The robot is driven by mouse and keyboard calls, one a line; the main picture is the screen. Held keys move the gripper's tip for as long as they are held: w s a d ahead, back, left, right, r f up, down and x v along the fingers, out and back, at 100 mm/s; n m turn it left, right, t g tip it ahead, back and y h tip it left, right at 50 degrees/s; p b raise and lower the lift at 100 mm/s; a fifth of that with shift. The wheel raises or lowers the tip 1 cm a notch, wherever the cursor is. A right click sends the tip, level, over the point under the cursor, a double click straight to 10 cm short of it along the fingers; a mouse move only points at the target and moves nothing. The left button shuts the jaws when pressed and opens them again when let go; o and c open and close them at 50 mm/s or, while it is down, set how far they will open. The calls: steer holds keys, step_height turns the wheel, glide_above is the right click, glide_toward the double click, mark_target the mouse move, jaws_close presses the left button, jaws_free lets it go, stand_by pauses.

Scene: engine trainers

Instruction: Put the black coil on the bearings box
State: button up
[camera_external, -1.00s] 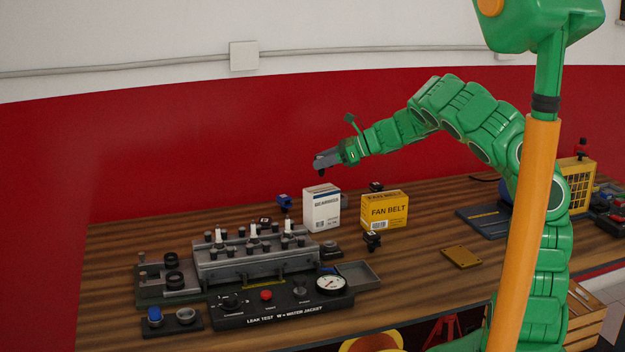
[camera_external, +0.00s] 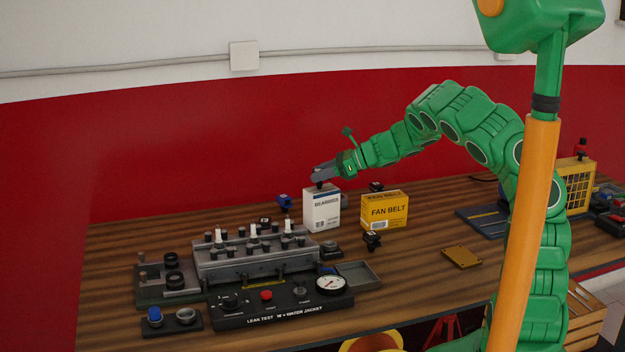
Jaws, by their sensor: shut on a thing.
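The white bearings box (camera_external: 322,211) stands upright on the wooden workbench, left of the yellow fan belt box. My gripper (camera_external: 319,178) is shut on a small black coil (camera_external: 319,185), which shows just under the fingertips. The coil is at the top of the bearings box, near its middle. I cannot tell whether it touches the box top. The fingers hide most of the coil.
The yellow fan belt box (camera_external: 384,211) stands to the right, with small black parts behind and in front of it. A blue part (camera_external: 284,202) sits left of the bearings box. The grey engine block (camera_external: 252,258) is in front. Bare bench lies further left.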

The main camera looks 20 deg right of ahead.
steer(key=shift+f, duration=0.1)
steer(key=o, duration=1.2)
steer(key=shift+c, duration=0.2)
steer(key=shift+d+r, duration=0.1)
steer(key=shift+r, duration=0.1)
steer(key=v, duration=1.1)
steer(key=shift+d+r, duration=0.25)
steer(key=shift+d, duration=0.05)
steer(key=shift+s, duration=0.15)
